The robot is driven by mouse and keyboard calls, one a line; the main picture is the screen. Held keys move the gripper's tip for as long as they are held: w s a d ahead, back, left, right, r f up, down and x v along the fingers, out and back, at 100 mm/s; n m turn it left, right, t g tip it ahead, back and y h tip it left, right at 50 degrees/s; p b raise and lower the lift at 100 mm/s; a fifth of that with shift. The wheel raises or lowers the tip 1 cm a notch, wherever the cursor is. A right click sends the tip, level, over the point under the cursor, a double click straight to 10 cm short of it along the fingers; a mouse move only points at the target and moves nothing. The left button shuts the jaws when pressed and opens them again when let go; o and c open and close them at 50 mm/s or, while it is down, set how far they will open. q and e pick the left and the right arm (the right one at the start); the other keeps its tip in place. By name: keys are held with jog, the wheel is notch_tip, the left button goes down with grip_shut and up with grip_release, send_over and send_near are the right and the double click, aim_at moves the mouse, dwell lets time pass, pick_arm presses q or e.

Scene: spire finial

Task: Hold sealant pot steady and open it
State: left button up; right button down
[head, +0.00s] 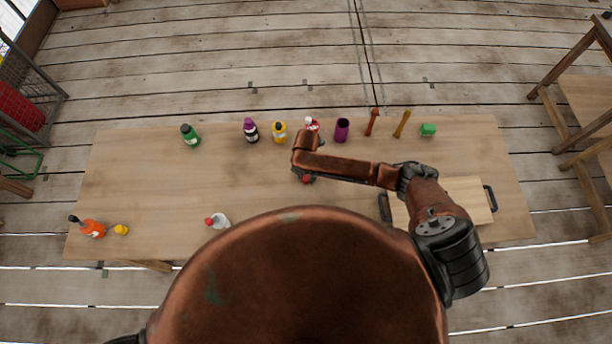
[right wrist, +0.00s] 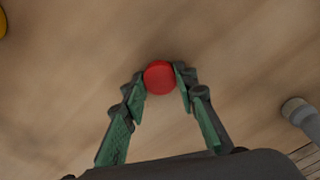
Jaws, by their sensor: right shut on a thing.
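My right gripper (head: 304,172) reaches down over the middle of the table. In the right wrist view its fingers (right wrist: 160,82) are shut on a round red thing (right wrist: 159,77), seen from above. A white bottle with a red cap (head: 217,221) lies tilted near the front edge. My left gripper is not in view.
On the table (head: 150,180) stand green (head: 190,136), purple-capped (head: 250,130) and yellow (head: 279,132) bottles, a purple cup (head: 342,130) and a green block (head: 428,130). An orange bottle (head: 93,229) and yellow piece (head: 121,230) are front left. A handled board (head: 465,196) is right. The left middle is clear.

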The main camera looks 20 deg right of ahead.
jog(key=c, duration=1.5)
grip_release()
jog(key=shift+f, duration=0.1)
jog(key=shift+c, duration=0.2)
